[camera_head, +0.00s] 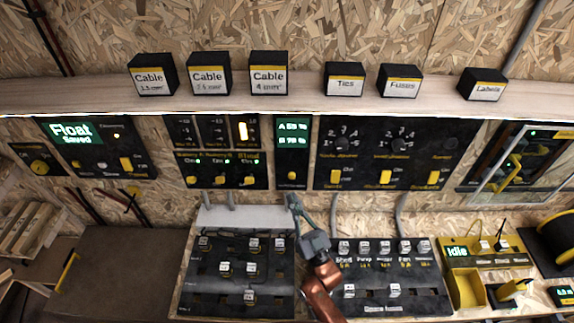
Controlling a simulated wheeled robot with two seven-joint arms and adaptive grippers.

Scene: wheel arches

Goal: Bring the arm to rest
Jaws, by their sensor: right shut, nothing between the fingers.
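My right gripper (292,201) shows at the centre of the head view, at the end of my copper-coloured arm, which comes up from the bottom edge. Its fingers are together with nothing between them. The fingertips point up and show just below the panel with the green A/B display (292,134) and its yellow switch. I cannot tell whether they touch the panel. The wrist shows over the gap between the left lower board (215,285) and the right lower board (420,295). My left gripper is out of view.
A shelf (220,101) above carries several black labelled boxes. Black switch panels, including one reading "Float Saved" (75,132), line the wall. A yellow station reading "Idle" (457,251) and a black spool (560,243) stand at right. A brown surface (125,270) at left is mostly clear.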

